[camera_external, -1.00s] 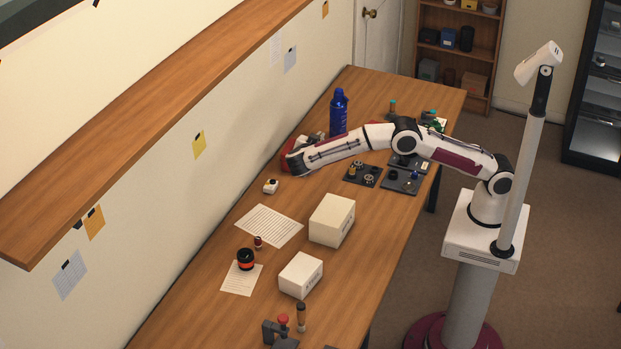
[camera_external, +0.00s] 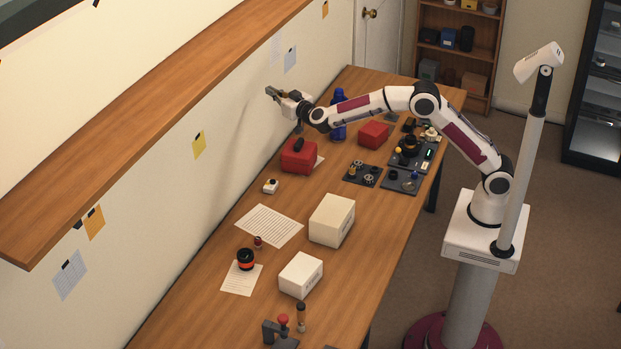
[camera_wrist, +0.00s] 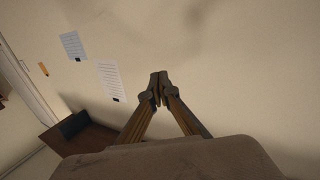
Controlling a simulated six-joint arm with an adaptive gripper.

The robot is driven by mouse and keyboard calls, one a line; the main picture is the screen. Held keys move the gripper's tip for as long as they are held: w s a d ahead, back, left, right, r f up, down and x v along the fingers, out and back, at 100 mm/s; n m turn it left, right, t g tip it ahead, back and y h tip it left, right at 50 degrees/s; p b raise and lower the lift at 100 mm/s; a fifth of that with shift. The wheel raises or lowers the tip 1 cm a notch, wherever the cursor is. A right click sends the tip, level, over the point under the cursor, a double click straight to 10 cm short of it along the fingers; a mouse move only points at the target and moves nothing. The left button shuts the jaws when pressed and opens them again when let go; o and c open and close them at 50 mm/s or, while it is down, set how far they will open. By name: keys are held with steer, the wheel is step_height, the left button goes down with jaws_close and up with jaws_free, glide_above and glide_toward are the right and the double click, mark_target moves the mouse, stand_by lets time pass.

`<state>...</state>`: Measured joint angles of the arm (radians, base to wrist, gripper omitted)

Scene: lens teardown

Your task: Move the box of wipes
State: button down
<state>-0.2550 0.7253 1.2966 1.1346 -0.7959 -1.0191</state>
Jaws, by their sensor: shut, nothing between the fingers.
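Two pale boxes stand on the table in the external view: a larger cream box (camera_external: 332,220) at the middle and a smaller white box (camera_external: 301,275) nearer the front. Their labels are too small to read, so I cannot tell which holds wipes. My gripper (camera_external: 272,92) is raised near the wall, well away from both boxes, above and behind a red case (camera_external: 299,157). In the wrist view my gripper (camera_wrist: 158,84) is shut and empty, with its fingertips together against a view of the wall.
A blue bottle (camera_external: 339,115) and a second red box (camera_external: 373,134) stand near my forearm. Dark trays with small parts (camera_external: 401,182) lie to the right. A small white item (camera_external: 271,186) and paper sheets (camera_external: 269,226) lie along the wall side. A shelf (camera_external: 150,130) overhangs the left.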

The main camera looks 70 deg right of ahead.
steer(key=s+a+f+n+g+y, duration=0.3)
steer(key=s+a+f+n+y, duration=0.15)
steer(key=f+n, duration=0.3)
steer(key=s+a+f+n+g+y, duration=0.2)
steer(key=s+a+f+n+y, duration=0.1)
steer(key=a+f+n+y, duration=0.35)
steer(key=s+d+f+n+g+h, duration=0.1)
steer(key=s+d+f+n+g, duration=0.1)
steer(key=s, duration=0.5)
steer(key=s+d+f+n+g+h, duration=0.1)
steer(key=s+d+f+n+g, duration=0.1)
steer(key=s+f+g, duration=0.3)
steer(key=s+d+f+n+g+h, duration=0.1)
steer(key=s+d+f+n+g, duration=0.1)
steer(key=s+f, duration=0.4)
steer(key=s+n+g, duration=0.1)
steer(key=s+n, duration=0.1)
steer(key=s, duration=0.3)
steer(key=shift+s+d+g, duration=0.25)
steer(key=shift+d+g, duration=0.1)
steer(key=shift+g, duration=0.05)
steer(key=shift+f, duration=0.15)
